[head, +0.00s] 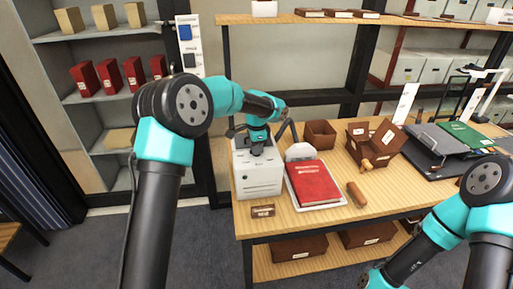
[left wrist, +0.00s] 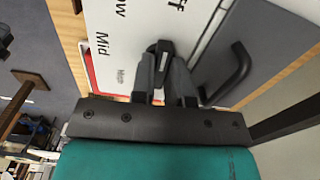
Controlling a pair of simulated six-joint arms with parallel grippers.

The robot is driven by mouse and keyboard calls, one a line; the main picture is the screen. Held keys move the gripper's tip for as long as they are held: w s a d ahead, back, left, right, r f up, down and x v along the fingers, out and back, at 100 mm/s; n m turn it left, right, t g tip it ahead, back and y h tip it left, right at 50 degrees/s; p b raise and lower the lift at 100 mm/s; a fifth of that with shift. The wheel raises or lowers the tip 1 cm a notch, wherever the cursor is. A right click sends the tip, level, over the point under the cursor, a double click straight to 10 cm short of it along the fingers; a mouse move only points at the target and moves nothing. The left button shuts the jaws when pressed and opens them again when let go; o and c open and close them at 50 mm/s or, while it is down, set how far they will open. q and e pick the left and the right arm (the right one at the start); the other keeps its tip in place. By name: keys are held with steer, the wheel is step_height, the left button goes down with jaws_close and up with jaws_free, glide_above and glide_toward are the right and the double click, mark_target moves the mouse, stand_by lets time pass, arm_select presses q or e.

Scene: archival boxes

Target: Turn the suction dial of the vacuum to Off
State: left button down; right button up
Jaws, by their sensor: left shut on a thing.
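The vacuum (head: 258,178) is a white box at the left end of the wooden table in the head view. Its white top panel (left wrist: 120,55) fills the middle of the left wrist view, with the printed words "Off", "Low", "Mid" and a smaller, blurred one. The black suction dial (left wrist: 163,58) has a pale mark on it; I cannot tell exactly which word it points to. My left gripper (left wrist: 163,82) is shut on the dial from above, one finger on each side. In the head view this gripper (head: 259,147) hides the dial. My right gripper is out of view.
A black handle (left wrist: 232,72) rises beside the dial. A red book (head: 314,183) lies on a white tray right of the vacuum, near a wooden-handled tool (head: 357,194). Brown boxes (head: 320,134) stand behind. A small labelled brown block (head: 262,211) sits in front.

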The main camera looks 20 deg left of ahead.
arm_select(q)
steer(key=shift+m, duration=0.4)
steer(key=c, duration=1.1)
jaws_free()
steer(key=shift+r, duration=0.1)
step_height(320, 180, up, 17)
steer(key=shift+r, duration=0.1)
